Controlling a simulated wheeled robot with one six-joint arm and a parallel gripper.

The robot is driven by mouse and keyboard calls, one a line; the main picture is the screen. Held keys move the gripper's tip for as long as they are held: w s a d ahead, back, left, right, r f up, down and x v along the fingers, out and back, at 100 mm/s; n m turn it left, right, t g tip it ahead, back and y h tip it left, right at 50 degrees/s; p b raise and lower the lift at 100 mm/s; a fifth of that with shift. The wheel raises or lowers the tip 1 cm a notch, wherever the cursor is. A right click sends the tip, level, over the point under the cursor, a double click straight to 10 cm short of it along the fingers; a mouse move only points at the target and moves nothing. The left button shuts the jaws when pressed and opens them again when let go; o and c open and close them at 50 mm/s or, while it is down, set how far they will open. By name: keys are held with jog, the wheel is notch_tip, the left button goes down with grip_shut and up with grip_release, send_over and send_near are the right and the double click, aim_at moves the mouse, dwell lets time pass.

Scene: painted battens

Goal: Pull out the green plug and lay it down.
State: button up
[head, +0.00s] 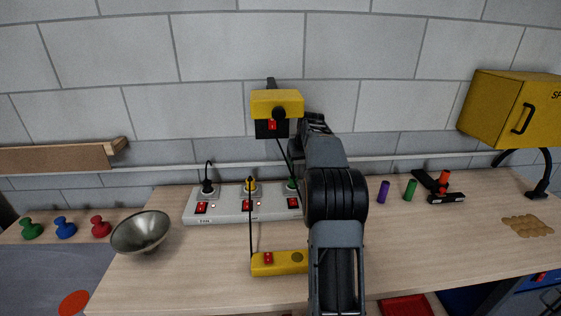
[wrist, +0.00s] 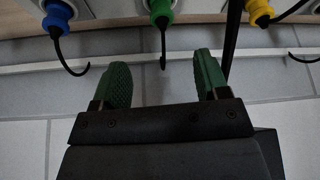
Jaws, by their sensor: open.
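The green plug (wrist: 161,10) sits in its socket at the top of the wrist view, its dark cord hanging free. In the head view the green plug (head: 291,184) shows at the right part of the white power strip (head: 225,213), partly beside my arm. My gripper (wrist: 162,62) is open and empty, with green finger pads apart. The plug lies beyond the fingertips, roughly in line with the gap between them, not touched.
A yellow plug (wrist: 259,10) and a blue plug (wrist: 58,15) flank the green one. A black plug (head: 207,187) is farther left on the strip. A yellow box (head: 277,105) with a cord is above.

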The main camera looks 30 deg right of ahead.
aim_at(294, 178)
jog(key=p+x, duration=0.2)
jog(key=x, duration=1.1)
jog(key=shift+w+f, duration=0.15)
jog(key=shift+f, duration=0.2)
jog(key=shift+c, duration=0.5)
jog(key=c, duration=1)
jog(key=shift+r, duration=0.2)
jog(key=shift+r+p, duration=1.05)
jog(key=shift+r, duration=0.3)
